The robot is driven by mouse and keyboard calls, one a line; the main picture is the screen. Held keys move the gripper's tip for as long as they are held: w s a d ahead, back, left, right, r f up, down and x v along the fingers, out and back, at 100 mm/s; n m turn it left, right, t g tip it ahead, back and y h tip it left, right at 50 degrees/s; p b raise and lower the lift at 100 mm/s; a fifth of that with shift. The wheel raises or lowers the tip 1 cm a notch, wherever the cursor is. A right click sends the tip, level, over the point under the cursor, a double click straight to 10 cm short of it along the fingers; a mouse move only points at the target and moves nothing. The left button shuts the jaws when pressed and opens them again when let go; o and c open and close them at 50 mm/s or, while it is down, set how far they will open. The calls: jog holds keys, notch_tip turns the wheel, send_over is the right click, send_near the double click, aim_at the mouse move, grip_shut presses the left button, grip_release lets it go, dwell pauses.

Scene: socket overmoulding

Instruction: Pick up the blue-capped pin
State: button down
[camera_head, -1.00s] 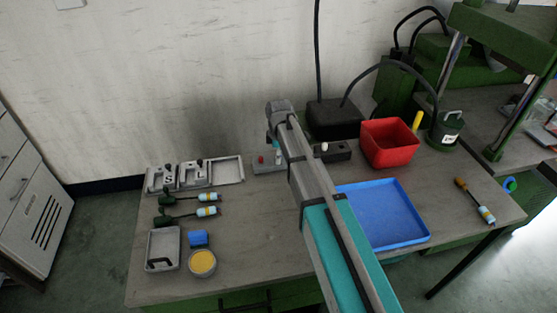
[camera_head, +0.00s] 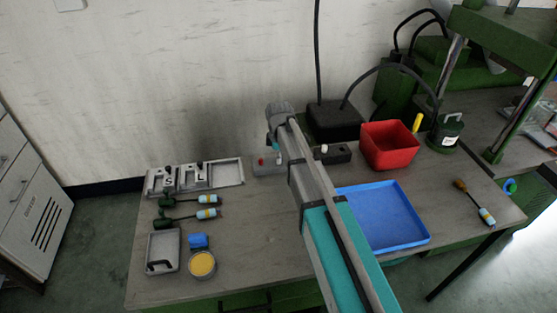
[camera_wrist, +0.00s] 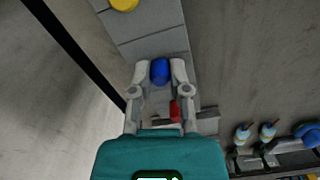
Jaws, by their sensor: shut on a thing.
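The blue-capped pin (camera_wrist: 160,70) shows in the wrist view as a round blue cap between my two fingertips. My gripper (camera_wrist: 160,74) is shut on it from both sides. The pin's shaft below the cap is hidden, so I cannot tell whether it still sits in the grey block (camera_wrist: 160,45). In the head view my arm covers the blue cap and most of the gripper.
A red cap (camera_wrist: 175,110) is close by in the wrist view, and a yellow cap (camera_wrist: 124,3) is further off. A red bin (camera_head: 390,144) and a blue tray (camera_head: 385,215) stand right of my arm. Handled tools (camera_head: 190,213) lie left.

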jog(key=shift+r, duration=0.1)
notch_tip(320, 180, up, 2)
jog(key=p, duration=0.2)
jog(key=shift+r+p, duration=0.25)
jog(key=shift+p, duration=0.15)
jog(key=s+d+r+p, duration=0.3)
jog(key=s+r+p, duration=0.7)
jog(key=s, duration=0.3)
jog(key=shift+s+r, duration=0.15)
jog(key=shift+s, duration=0.2)
jog(key=shift+s+d, duration=0.1)
jog(key=shift+s, duration=0.05)
dwell(0.5)
